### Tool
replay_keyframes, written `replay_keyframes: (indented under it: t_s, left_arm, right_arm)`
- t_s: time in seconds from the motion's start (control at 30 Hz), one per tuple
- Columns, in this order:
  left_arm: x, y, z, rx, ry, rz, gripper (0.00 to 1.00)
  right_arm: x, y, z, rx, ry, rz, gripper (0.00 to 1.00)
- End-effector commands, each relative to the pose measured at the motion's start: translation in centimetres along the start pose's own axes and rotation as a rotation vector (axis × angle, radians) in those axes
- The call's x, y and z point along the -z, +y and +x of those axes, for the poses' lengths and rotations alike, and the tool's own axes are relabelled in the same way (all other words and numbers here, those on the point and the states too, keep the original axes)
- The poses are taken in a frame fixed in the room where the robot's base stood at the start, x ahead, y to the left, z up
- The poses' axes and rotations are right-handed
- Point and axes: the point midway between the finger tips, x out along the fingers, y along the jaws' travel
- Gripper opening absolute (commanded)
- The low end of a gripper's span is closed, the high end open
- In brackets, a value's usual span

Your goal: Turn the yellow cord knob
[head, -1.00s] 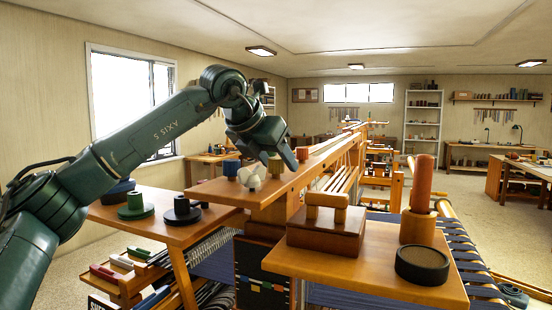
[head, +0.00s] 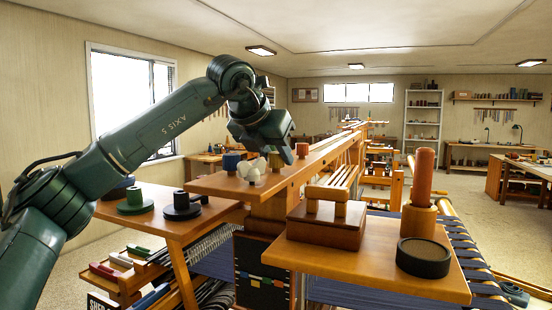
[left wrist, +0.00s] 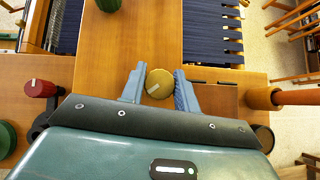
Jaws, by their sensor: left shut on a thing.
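The yellow cord knob (left wrist: 159,83) is a round, dull-yellow cap with a pale pointer line, on a wooden board in the left wrist view. My left gripper (left wrist: 159,88) has one blue-grey finger on each side of it and is shut on it. In the head view my left gripper (head: 287,152) reaches down over the far part of the wooden beam; I cannot clearly make out the yellow knob there. My right gripper is not in view.
A blue knob (head: 231,163) and a cream winged knob (head: 251,170) stand on the beam close to the gripper. A green knob (left wrist: 109,4) is at the top of the wrist view. A tall red-brown cylinder (head: 424,178) and a dark round dish (head: 423,257) stand at right.

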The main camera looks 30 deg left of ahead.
Motion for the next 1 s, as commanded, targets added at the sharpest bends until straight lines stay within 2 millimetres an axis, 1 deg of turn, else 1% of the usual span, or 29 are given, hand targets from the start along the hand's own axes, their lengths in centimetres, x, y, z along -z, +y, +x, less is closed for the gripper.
replay_keyframes:
  t_s: [0.2, 0.4, 0.7, 1.0]
  left_arm:
    - [0.09, -0.17, 0.12, -0.127, -0.005, -0.125, 0.08]
    - [-0.01, -0.14, 0.03, -0.262, -0.005, -0.262, 0.08]
    - [-0.17, -0.10, -0.13, -0.452, -0.006, -0.452, 0.08]
    - [-0.21, -0.07, -0.18, -0.584, -0.006, -0.586, 0.08]
  right_arm:
    - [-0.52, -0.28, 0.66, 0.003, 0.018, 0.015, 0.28]
    - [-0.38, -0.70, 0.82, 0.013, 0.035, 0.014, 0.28]
    - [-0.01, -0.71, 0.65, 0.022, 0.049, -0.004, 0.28]
    - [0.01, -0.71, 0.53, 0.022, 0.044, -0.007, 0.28]
